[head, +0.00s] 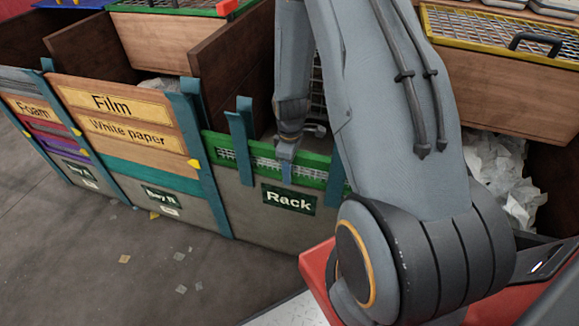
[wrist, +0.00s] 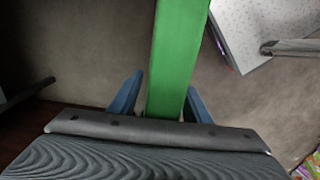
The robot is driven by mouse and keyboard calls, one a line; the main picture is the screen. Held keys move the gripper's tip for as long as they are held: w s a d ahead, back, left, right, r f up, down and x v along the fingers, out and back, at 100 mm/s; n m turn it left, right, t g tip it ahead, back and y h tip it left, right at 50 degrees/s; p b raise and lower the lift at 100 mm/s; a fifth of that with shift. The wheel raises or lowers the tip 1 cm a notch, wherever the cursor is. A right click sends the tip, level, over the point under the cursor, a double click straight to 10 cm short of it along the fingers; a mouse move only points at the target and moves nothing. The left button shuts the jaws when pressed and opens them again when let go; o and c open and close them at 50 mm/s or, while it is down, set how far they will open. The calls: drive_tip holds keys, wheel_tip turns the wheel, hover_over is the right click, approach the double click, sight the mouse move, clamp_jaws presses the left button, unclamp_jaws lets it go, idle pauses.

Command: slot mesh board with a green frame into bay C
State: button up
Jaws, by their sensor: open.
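The mesh board with a green frame (head: 232,158) stands in the slot behind the panel labelled Rack (head: 270,215), between teal posts. Only its upper edge shows above the panel; the lower part is hidden. My gripper (head: 287,174) is over the middle of that edge, pointing down. In the wrist view the green frame (wrist: 176,55) runs between the two blue fingers of my gripper (wrist: 160,102), which are open, one on each side of it. Small gaps seem to show between fingers and frame. I cannot make out a bay label C.
Left of the rack stand a bay front labelled Film and White paper (head: 125,115) and one labelled Foam (head: 33,105). Another green-framed mesh piece (head: 165,8) and a yellow-framed mesh piece (head: 480,28) lie higher up. White crumpled paper (head: 497,175) lies at right. The floor in front is open.

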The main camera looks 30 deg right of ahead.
drive_tip(key=shift+c, duration=0.2)
clamp_jaws()
drive_tip(key=c, duration=0.9)
unclamp_jaws()
clamp_jaws()
drive_tip(key=shift+r, duration=0.1)
wheel_tip(320, 180, up, 33)
drive_tip(key=p, duration=2.3)
